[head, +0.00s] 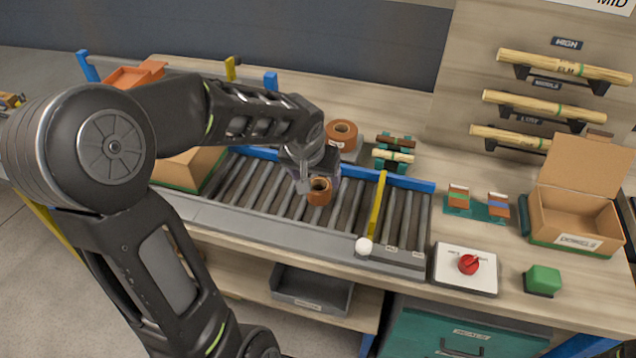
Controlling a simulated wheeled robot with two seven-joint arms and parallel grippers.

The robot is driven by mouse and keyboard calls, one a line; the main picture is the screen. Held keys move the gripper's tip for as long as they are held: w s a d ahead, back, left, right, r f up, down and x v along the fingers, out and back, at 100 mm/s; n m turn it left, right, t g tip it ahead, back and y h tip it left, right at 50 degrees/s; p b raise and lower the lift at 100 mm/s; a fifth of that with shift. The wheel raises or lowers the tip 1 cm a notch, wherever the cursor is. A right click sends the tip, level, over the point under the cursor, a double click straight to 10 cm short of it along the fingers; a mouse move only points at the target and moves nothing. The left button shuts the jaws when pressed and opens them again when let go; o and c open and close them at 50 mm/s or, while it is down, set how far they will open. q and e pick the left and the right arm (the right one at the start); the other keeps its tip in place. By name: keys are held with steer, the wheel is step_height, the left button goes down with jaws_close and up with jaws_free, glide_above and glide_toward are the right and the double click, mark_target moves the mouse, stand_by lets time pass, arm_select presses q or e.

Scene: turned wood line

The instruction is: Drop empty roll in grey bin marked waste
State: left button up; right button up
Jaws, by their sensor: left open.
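A small brown hollow roll (319,193) stands on the roller conveyor, its open end facing up. My left gripper (317,180) is open right at the roll. One finger shows just left of the roll; the other is mostly hidden, so I cannot tell if the jaws touch it. A grey bin (312,304) with a small label, too small to read, sits on the lower shelf below the conveyor. My right gripper is out of view.
A larger brown roll (341,131) sits behind the conveyor. A yellow bar (377,207) crosses the rollers to the right. A white box with a red knob (468,264), a green block (543,279) and an open cardboard box (575,212) stand on the right bench.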

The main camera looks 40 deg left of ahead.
arm_select(q)
steer(key=v, duration=0.4)
steer(key=shift+s+d+r, duration=0.1)
steer(key=shift+s+r, duration=0.05)
steer(key=shift+r, duration=0.15)
steer(key=shift+o, duration=0.5)
steer(key=shift+f, duration=0.15)
steer(key=b+x, duration=0.4)
steer(key=b, duration=0.3)
steer(key=shift+r, duration=0.3)
